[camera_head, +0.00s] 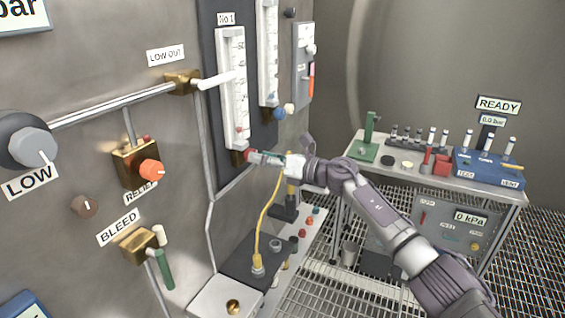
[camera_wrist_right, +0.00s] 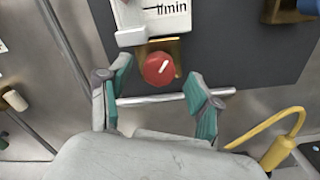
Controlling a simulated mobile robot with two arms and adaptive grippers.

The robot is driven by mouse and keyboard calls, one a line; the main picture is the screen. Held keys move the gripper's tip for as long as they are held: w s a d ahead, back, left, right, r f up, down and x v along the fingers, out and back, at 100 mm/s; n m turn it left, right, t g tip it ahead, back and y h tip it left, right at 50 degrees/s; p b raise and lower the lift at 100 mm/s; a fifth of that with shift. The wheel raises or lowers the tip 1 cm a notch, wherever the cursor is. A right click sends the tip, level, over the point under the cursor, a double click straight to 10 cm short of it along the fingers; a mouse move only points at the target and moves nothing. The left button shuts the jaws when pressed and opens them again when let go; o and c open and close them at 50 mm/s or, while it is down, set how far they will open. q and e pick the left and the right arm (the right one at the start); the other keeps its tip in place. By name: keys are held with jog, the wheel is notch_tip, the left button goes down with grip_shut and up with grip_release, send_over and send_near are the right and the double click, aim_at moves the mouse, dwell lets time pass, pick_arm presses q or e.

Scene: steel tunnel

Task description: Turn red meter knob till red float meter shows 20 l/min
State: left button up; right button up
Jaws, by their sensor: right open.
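The red meter knob (camera_wrist_right: 158,69) has a white pointer mark and sits on a brass block under the scale marked l/min. It also shows small at the foot of the left float meter (camera_head: 233,90) in the head view. The red float (camera_head: 239,131) shows low in that meter's tube; the exact reading is too small to tell. My right gripper (camera_wrist_right: 160,98) is open, with one finger on each side below the knob, and nothing is between the fingers. In the head view the right gripper (camera_head: 262,157) is close at the knob. My left gripper is not in view.
A second meter (camera_head: 268,55) with a blue knob (camera_head: 278,114) stands to the right. A steel pipe (camera_head: 115,105) and an orange relief knob (camera_head: 152,169) are on the left wall. A yellow hose (camera_head: 265,215) rises below my right arm. A bench (camera_head: 350,160) stands at the right.

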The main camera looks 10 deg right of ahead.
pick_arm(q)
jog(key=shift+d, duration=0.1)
pick_arm(e)
jog(key=v, duration=1.1)
